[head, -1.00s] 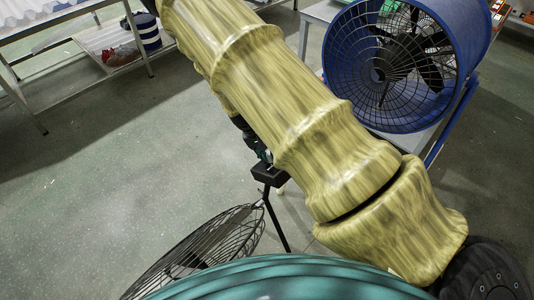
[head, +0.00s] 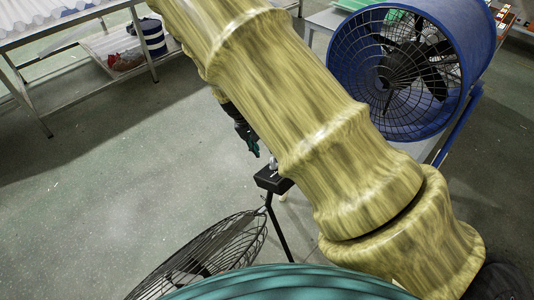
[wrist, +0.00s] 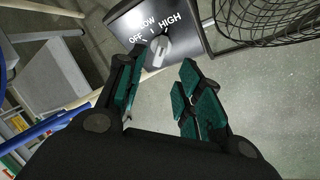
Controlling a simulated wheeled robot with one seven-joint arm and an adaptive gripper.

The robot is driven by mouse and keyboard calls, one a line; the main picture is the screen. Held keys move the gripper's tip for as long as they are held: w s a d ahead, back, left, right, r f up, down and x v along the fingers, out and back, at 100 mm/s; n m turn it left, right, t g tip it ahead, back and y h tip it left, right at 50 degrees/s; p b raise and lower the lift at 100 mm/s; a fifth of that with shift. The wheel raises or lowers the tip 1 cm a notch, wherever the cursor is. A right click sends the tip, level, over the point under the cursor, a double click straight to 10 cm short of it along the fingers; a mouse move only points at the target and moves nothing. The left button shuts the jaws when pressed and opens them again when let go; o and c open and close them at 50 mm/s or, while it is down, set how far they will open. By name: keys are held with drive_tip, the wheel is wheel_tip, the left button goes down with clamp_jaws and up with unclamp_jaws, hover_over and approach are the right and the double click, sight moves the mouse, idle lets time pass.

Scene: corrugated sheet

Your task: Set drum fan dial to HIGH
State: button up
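A black control box (wrist: 165,30) shows in the wrist view, marked OFF, LOW and HIGH, with a grey dial (wrist: 158,48) on it. I cannot tell for sure which mark the dial points at. In the head view the box (head: 272,179) sits on a thin black post beside a black wire-cage fan (head: 205,258). A blue drum fan (head: 398,70) stands at the upper right. My gripper (wrist: 158,68) is open, with its green-padded fingers apart and the dial showing beyond the gap between them. Nothing is held. In the head view my arm hides much of the gripper.
A metal shelf table (head: 80,28) stands at the upper left, with a blue-and-white container (head: 152,35) on its lower shelf. A grey table (head: 318,20) stands behind my arm by the drum fan. The floor at left is clear.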

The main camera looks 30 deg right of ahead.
drive_tip(key=shift+v, duration=1.7)
